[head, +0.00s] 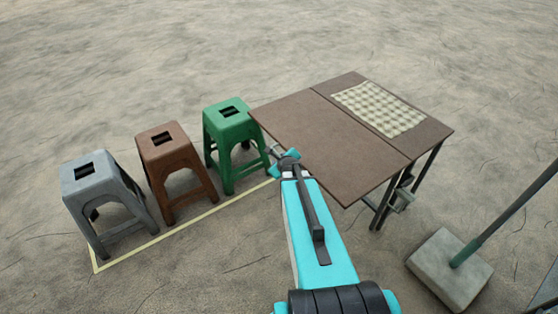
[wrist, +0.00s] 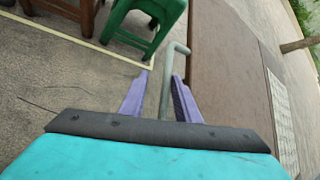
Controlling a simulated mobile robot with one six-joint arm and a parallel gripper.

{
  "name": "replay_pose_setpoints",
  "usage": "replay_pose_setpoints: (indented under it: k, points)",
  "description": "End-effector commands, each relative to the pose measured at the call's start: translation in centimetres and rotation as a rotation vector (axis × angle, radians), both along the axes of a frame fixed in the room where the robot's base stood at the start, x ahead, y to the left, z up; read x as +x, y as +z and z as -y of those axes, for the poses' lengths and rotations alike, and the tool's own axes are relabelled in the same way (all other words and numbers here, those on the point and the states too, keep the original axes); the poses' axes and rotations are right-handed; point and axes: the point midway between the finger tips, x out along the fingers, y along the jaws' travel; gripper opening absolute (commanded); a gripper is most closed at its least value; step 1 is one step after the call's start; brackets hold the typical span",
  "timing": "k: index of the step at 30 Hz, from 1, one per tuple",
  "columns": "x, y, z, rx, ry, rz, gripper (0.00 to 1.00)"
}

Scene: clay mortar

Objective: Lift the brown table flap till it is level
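The brown table flap (head: 325,140) is the left part of the table top. It looks level and in line with the fixed brown top (head: 335,86), with a thin seam between them. The flap also shows in the wrist view (wrist: 222,75). My gripper (head: 282,158) is by the flap's left edge. In the wrist view its purple fingers (wrist: 163,76) are apart, with a grey bent rod (wrist: 168,85) between them. There is a gap at the left finger; the rod is close to the right one. I cannot tell whether the rod joins the flap.
Green (head: 232,128), brown (head: 172,155) and grey (head: 98,185) stools stand left of the table, along a yellow floor line (head: 180,228). A checked cloth (head: 379,107) lies on the fixed top. A concrete block with a pole (head: 449,268) stands at right. The floor behind is clear.

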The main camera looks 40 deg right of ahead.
Motion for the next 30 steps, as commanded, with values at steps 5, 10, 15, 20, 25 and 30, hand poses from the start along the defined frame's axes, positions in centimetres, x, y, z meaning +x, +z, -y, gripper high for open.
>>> replay_pose_setpoints:
  k: [5, 10, 15, 20, 25, 30]
  points:
    - [-1.3, 1.0, -0.6, 0.0, 0.0, 0.0, 0.29]
    - [-2.0, 2.0, -0.9, 0.002, 0.0, -0.001, 0.29]
    - [-2.6, 2.6, -1.2, 0.001, 0.001, -0.002, 0.29]
    - [-3.2, 3.1, -1.5, 0.002, 0.0, -0.001, 0.29]
    - [-3.7, 3.6, -1.7, 0.003, 0.001, -0.002, 0.29]
    - [-4.0, 3.9, -1.9, 0.004, 0.002, -0.001, 0.29]
